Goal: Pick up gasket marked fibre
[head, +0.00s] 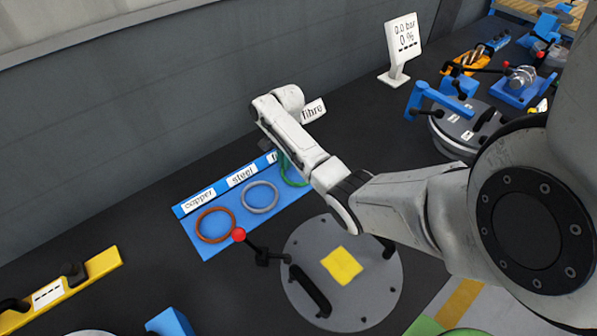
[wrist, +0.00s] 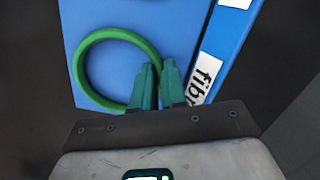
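The fibre gasket is a green ring lying on the blue tray. It shows large in the wrist view (wrist: 115,34) beside a white label (wrist: 205,75) reading "fibr", its end cut off. In the head view the green ring (head: 290,172) is mostly hidden behind my arm. My gripper (wrist: 158,80) has two green fingers close together at the ring's right side, with the ring's band running to the narrow gap between them. Whether they touch it cannot be made out. My gripper's fingers are hidden in the head view.
The blue tray (head: 215,243) also holds a copper ring (head: 201,226) and a steel ring (head: 247,197). A red-knobbed lever (head: 239,235) and a round grey plate (head: 380,290) with a yellow square stand near.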

